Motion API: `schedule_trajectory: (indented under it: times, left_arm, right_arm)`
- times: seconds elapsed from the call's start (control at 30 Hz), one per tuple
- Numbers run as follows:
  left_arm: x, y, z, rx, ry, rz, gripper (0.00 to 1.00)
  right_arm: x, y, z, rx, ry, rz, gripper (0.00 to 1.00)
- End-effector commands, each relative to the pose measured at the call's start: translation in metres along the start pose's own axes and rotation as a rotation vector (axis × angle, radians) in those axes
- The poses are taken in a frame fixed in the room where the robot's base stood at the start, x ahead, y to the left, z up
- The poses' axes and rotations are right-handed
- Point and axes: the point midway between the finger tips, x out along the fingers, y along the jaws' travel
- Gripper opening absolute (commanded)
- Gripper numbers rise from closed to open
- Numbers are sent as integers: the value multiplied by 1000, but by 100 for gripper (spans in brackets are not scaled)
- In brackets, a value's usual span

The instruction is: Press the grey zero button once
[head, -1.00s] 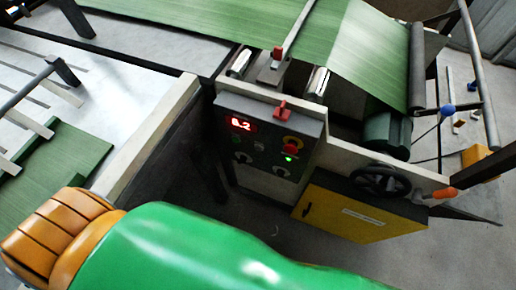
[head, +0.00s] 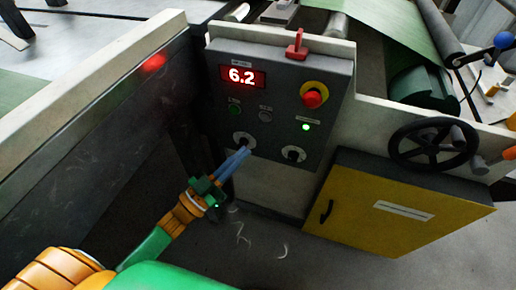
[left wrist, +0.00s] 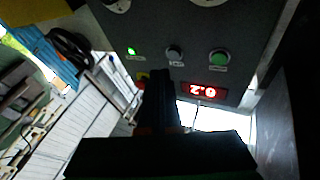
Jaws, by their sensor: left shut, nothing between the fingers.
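The grey button (head: 265,115) is a small round cap on the dark control panel (head: 280,95), between a green button (head: 235,108) and a lit green lamp (head: 305,127). It also shows in the left wrist view (left wrist: 174,52). My left gripper (head: 243,152) is shut and empty, its blue fingertips pointing up at the panel, beside the lower left knob (head: 243,138) and below the grey button. The left wrist view shows its dark fingers (left wrist: 158,75) just short of the grey button in the picture. I cannot tell the exact gap to the panel. My right gripper is out of view.
A red display (head: 242,77) reads 6.2. A red mushroom button on yellow (head: 313,96), a second knob (head: 293,154) and a red lever (head: 296,45) are near. A yellow cabinet (head: 375,215) and a black handwheel (head: 433,145) stand right. A pale-topped wall (head: 95,60) is left.

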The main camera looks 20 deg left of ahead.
Motion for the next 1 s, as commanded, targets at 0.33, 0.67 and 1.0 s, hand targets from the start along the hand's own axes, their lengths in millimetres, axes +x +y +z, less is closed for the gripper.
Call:
schedule_trajectory:
  times: [0.33, 0.67, 1.0]
  left_arm:
    - [0, 25, -39, 12, 211, 126, 0]
    - [4, 22, -35, 12, 208, 124, 0]
    - [44, 2, -16, 14, 210, 123, 0]
  right_arm:
    - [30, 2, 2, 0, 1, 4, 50]
    - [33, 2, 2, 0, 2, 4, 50]
    - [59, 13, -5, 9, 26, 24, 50]
